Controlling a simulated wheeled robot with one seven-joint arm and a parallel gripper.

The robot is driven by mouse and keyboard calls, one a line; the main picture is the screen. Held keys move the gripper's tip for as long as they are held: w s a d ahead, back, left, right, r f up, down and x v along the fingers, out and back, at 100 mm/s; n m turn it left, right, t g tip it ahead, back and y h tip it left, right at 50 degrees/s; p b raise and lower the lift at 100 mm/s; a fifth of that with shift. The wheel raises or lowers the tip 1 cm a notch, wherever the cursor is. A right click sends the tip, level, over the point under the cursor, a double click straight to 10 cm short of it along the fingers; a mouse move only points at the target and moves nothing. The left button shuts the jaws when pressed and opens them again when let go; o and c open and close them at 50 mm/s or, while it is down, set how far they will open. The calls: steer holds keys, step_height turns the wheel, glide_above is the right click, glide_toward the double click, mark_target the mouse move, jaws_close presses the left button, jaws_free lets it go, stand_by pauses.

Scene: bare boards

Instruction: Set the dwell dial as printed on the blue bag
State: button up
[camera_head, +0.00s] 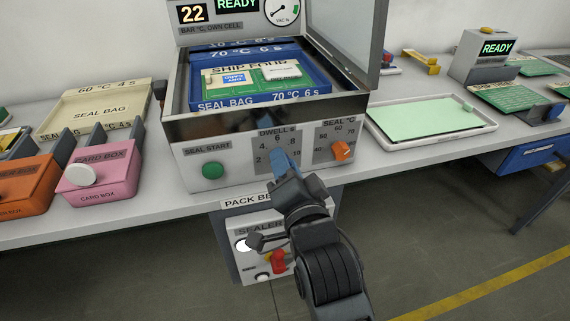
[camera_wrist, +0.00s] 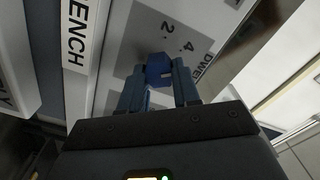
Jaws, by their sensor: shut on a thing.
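The blue bag (camera_head: 262,98) lies inside the open sealer and reads "SEAL BAG 70 °C 6 s". The dwell dial's grey scale (camera_head: 276,146) on the sealer front shows 2, 4, 6 and 8. My gripper (camera_head: 279,160) covers the dial's knob in the head view. In the wrist view the blue dwell knob (camera_wrist: 158,68) is between my two blue fingers (camera_wrist: 160,82), which are shut on it. Part of the scale is hidden in each view, and I cannot tell which number the knob points to.
An orange seal-temperature knob (camera_head: 342,150) is right of the dwell dial, and a green seal start button (camera_head: 212,170) is left. The sealer lid (camera_head: 343,35) is up. A pink card box (camera_head: 100,185) stands left. A panel with a red knob (camera_head: 278,262) is below the bench.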

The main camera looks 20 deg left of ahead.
steer(key=m, duration=0.6)
steer(key=shift+f+m, duration=0.2)
steer(key=shift+m, duration=0.1)
steer(key=shift+d, duration=0.1)
stand_by(0.4)
steer(key=o, duration=1.1)
steer(key=shift+c, duration=0.2)
steer(key=v, duration=0.7)
steer(key=shift+s+d, duration=0.2)
steer(key=shift+s, duration=0.1)
